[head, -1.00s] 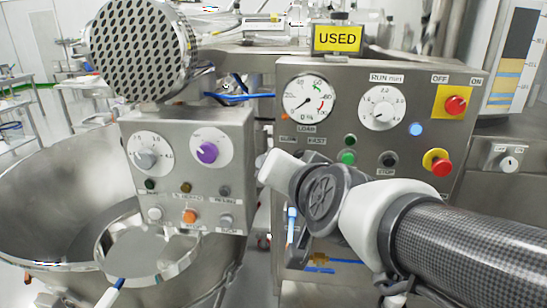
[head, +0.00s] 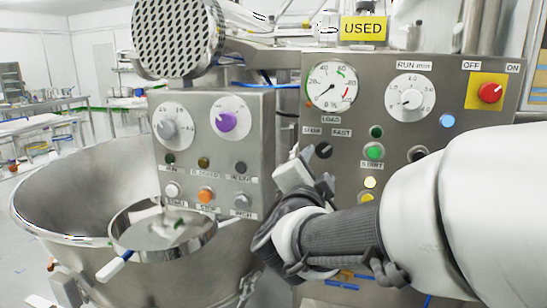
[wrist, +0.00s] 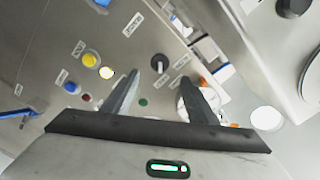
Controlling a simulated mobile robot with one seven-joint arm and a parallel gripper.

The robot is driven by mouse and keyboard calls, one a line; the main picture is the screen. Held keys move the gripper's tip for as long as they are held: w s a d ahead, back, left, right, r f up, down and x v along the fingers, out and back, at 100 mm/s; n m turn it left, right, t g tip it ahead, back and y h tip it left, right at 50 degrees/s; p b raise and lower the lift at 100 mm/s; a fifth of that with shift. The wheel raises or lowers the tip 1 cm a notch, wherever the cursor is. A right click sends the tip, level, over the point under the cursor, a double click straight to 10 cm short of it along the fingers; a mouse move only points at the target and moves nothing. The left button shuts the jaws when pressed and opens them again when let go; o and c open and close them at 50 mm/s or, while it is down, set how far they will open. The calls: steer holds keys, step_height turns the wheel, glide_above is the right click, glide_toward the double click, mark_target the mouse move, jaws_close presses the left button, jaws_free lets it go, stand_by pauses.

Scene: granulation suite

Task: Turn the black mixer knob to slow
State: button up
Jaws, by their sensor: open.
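The black mixer knob (head: 323,150) is on the right steel panel, just below the SLOW and FAST labels. It also shows in the wrist view (wrist: 158,62), with a pale mark on it; I cannot tell which label it points at. My gripper (head: 308,172) is in front of the panel, just below the knob. In the wrist view my gripper (wrist: 160,84) has its two fingers spread, and the knob shows in the gap beyond their tips. Nothing is held. I see no contact with the knob.
The green start button (head: 374,151) and a black button (head: 417,153) are right of the knob. A left control box (head: 213,108) with grey and purple knobs hangs over a steel bowl (head: 88,190). A red switch (head: 490,93) sits at the upper right.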

mark_target(324, 151)
steer(key=b+x, duration=0.1)
steer(key=x, duration=0.9)
steer(key=shift+w, duration=0.1)
steer(key=c, duration=1.1)
